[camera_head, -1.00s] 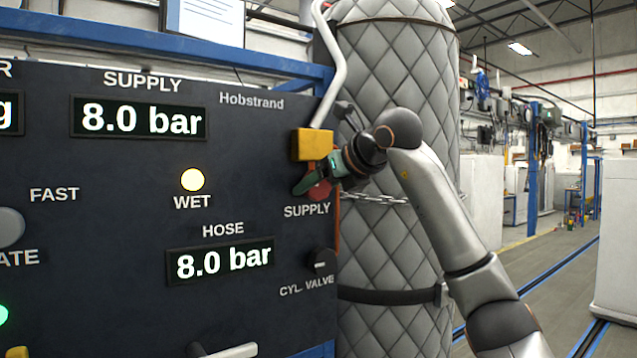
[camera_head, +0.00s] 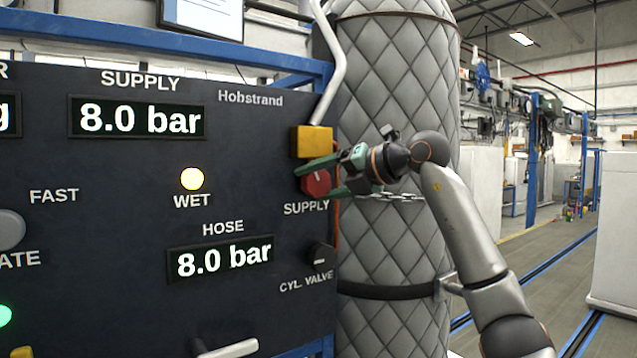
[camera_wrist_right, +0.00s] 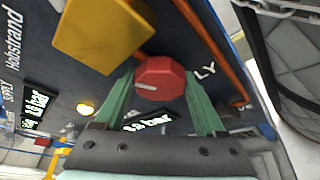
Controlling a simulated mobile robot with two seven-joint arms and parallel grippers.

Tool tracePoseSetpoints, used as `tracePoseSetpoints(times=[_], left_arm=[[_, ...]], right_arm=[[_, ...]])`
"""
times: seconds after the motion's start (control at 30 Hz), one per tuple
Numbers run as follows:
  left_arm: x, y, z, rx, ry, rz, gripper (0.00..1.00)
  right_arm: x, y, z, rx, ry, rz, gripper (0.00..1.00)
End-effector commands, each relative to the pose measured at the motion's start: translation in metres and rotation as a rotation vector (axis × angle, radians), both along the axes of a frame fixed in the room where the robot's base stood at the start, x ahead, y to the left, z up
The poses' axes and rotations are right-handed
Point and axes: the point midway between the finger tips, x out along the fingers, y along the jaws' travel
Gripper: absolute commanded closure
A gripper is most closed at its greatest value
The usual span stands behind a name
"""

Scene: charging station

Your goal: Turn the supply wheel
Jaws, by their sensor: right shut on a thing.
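The supply wheel (camera_head: 316,182) is a small red knob on the dark panel, above the label SUPPLY and below a yellow block. My right gripper (camera_head: 322,178) reaches it from the right, one green finger above it and one below. In the right wrist view the red wheel (camera_wrist_right: 160,78) has a pale line on its face and sits between the fingertips of my right gripper (camera_wrist_right: 160,90), which is shut on it. The supply display (camera_head: 138,118) and the hose display (camera_head: 221,259) both read 8.0 bar. My left gripper is not in view.
The yellow block (camera_head: 311,142) with a pale pipe sits just above the wheel. A black cylinder valve knob (camera_head: 321,257) is below. A lit WET lamp (camera_head: 191,179) is to the left. A quilted grey tank (camera_head: 395,80) with a chain stands close behind my right arm.

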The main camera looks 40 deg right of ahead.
Motion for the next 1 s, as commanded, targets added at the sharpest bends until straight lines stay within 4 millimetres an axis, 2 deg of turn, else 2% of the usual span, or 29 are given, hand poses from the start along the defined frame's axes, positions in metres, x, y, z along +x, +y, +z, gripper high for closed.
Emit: tracePoseSetpoints(times=[0.2, 0.43, 1.0], left_arm=[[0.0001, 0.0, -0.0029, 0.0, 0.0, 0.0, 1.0], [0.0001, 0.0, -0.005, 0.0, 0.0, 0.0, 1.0], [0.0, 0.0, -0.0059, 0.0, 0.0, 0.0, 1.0]], right_arm=[[-0.0001, -0.0009, -0.0008, 0.167, -0.02, -0.002, 0.83], [-0.0001, -0.0008, -0.0007, 0.283, -0.033, -0.002, 0.83], [-0.0002, -0.0006, 0.0, 0.349, -0.04, -0.001, 0.83]])
